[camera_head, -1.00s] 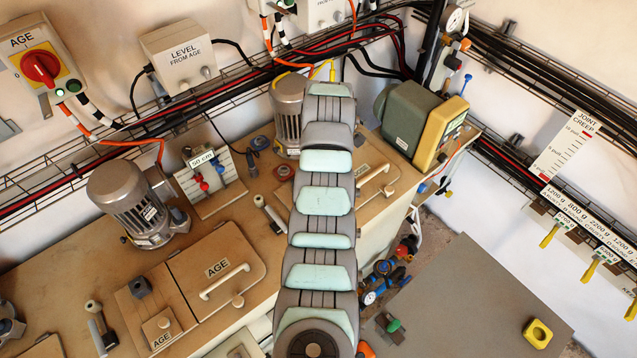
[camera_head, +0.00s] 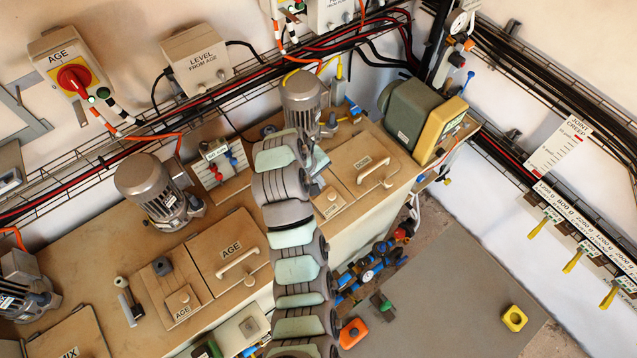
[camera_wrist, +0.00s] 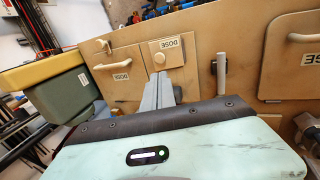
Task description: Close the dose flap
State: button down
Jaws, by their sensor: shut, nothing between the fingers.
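The small dose flap (camera_wrist: 175,52) is a tan square plate with a round knob and a DOSE label, in the upper middle of the wrist view. In the head view the dose flap (camera_head: 328,201) is partly covered by my arm. It looks about flat with the worktop, but I cannot tell whether it is fully seated. My gripper (camera_wrist: 160,78) is shut and empty, its grey fingers pointing at the flap's near edge. Whether they touch it is unclear. The larger dose lid (camera_wrist: 120,75) with a bar handle lies beside the flap, and also shows in the head view (camera_head: 365,160).
A knobbed lever post (camera_wrist: 221,75) stands right of the fingers in the wrist view. A green and yellow machine (camera_head: 420,120) stands at the worktop's right end, and a motor (camera_head: 303,100) behind the dose lids. The AGE lid (camera_head: 225,250) lies left of my arm.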

aim_at(331, 196)
jog(key=p+x, duration=0.2)
jog(key=x, duration=1)
jog(key=shift+a, duration=0.1)
